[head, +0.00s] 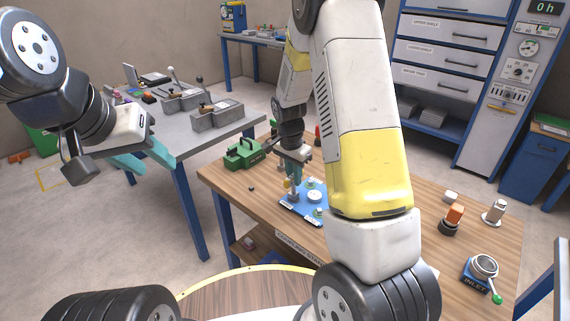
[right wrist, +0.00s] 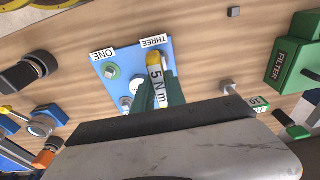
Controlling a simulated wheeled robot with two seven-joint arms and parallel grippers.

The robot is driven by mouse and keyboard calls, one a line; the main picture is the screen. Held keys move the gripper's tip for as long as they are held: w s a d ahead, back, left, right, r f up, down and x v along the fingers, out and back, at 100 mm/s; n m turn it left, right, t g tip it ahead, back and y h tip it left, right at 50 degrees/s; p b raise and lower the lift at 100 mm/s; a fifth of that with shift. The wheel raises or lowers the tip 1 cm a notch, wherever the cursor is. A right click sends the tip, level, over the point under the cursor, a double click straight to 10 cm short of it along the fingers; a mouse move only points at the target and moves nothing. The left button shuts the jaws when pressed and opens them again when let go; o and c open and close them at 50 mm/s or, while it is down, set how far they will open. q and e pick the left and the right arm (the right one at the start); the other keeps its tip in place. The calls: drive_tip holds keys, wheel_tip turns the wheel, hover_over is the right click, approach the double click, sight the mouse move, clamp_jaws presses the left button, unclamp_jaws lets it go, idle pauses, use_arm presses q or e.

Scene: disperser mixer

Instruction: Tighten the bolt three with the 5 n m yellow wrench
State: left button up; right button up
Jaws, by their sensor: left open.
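The yellow wrench (right wrist: 155,80), marked 5 N m, is held between the teal fingers of my right gripper (right wrist: 160,92). Its yellow end lies over the corner of the blue plate (right wrist: 135,54) beside the label THREE (right wrist: 153,42). The bolt at that corner is hidden under the wrench, so I cannot tell whether they touch. The bolt by the label ONE (right wrist: 112,71) is in plain view. In the head view the blue plate (head: 318,218) lies on the wooden table below my right gripper (head: 295,172).
A green FILTER block (right wrist: 292,60) and a small part with a 10 tag (right wrist: 259,103) are right of the plate in the wrist view. In the head view, an INLET valve (head: 484,268) stands at the table's right. A grey table (head: 235,125) stands behind.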

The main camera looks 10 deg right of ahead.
clamp_jaws()
drive_tip(key=shift+a+m, duration=0.1)
drive_tip(key=shift+m, duration=1.1)
drive_tip(key=m, duration=0.3)
drive_tip(key=shift+g, duration=0.3)
drive_tip(key=shift+m, duration=0.6)
drive_tip(key=m, duration=0.4)
drive_tip(key=shift+m+g, duration=0.3)
